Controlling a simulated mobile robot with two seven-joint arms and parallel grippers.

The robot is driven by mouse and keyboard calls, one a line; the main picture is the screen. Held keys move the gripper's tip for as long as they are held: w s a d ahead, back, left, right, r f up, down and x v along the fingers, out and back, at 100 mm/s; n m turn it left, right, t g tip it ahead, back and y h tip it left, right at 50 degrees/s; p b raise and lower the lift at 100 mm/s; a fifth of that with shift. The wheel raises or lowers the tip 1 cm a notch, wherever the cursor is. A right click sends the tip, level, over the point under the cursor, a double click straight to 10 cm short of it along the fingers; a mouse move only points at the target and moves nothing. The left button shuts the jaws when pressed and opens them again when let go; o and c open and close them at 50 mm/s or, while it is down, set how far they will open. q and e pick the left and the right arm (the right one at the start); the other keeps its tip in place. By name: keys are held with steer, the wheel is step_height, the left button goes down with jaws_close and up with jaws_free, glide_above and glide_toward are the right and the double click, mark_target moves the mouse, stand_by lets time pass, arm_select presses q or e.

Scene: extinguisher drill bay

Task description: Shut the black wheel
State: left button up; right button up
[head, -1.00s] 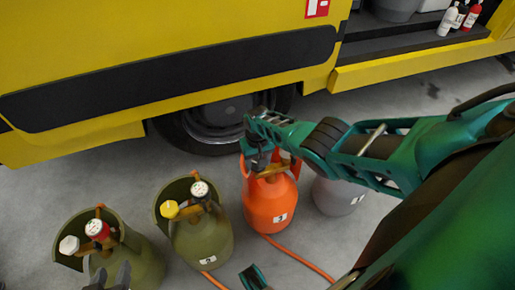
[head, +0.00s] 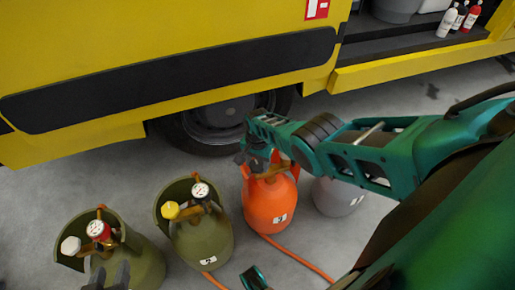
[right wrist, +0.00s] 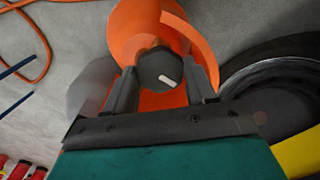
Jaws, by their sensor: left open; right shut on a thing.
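The black wheel (right wrist: 158,68) is a dark knob with a white mark, on top of the orange cylinder (head: 271,206). It sits between the two fingers of my right gripper (right wrist: 162,82) in the right wrist view, and the fingers are shut on it. In the head view my right gripper (head: 258,158) is over the cylinder's top, and the arm and gripper hide the wheel. My left gripper (head: 112,277) is open at the bottom left, partly out of view, in front of an olive cylinder.
Two olive cylinders stand to the left, one with a yellow knob (head: 169,210), one with a red-rimmed gauge (head: 98,230). A grey cylinder (head: 338,196) stands close right of the orange one. An orange hose (head: 297,257) runs on the floor. The yellow truck (head: 160,45) is behind.

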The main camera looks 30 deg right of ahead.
mark_target(258, 164)
steer(key=shift+m, duration=0.3)
arm_select(q)
steer(key=shift+d, duration=0.1)
arm_select(e)
steer(key=o, duration=1)
steer(key=shift+o, duration=0.2)
step_height(258, 164, up, 8)
steer(key=p, duration=0.6)
steer(key=shift+f+p, duration=0.25)
steer(key=shift+p, duration=0.15)
arm_select(q)
steer(key=s+a+r+p, duration=0.1)
steer(key=a+r+p, duration=0.2)
steer(key=r, duration=0.3)
steer(key=shift+s+r+y+p, duration=0.3)
steer(key=shift+y+p, duration=0.1)
steer(key=shift+p, duration=0.1)
arm_select(e)
step_height(258, 164, up, 6)
steer(key=shift+f, duration=0.25)
arm_select(q)
steer(key=shift+f, duration=0.1)
